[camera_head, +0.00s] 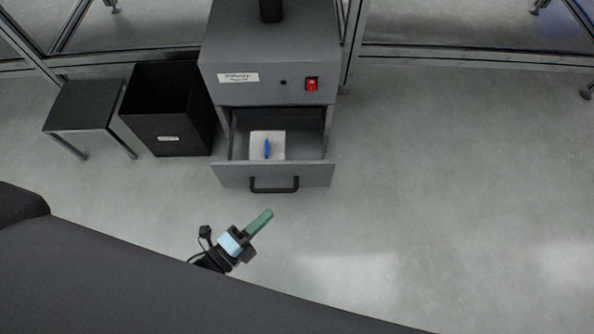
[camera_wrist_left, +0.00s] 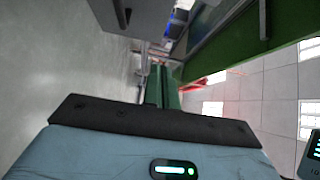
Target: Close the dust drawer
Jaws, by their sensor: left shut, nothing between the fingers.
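The dust drawer (camera_head: 231,173) is pulled out of the front of a grey cabinet (camera_head: 300,90) in the head view. It has a black bar handle (camera_head: 274,189) on its front. A white pad (camera_head: 258,142) with a blue item (camera_head: 267,149) lies inside. My left gripper (camera_head: 262,220), with green fingers, is shut and empty. In the head view it shows below the drawer front and apart from the handle. The shut green fingers also show in the left wrist view (camera_wrist_left: 162,88). My right gripper is not in view.
A black open bin (camera_head: 165,120) stands left of the cabinet, with a small dark stool (camera_head: 85,105) beside it. The cabinet carries a red switch (camera_head: 312,84). A metal frame runs along the back. The floor at right is clear.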

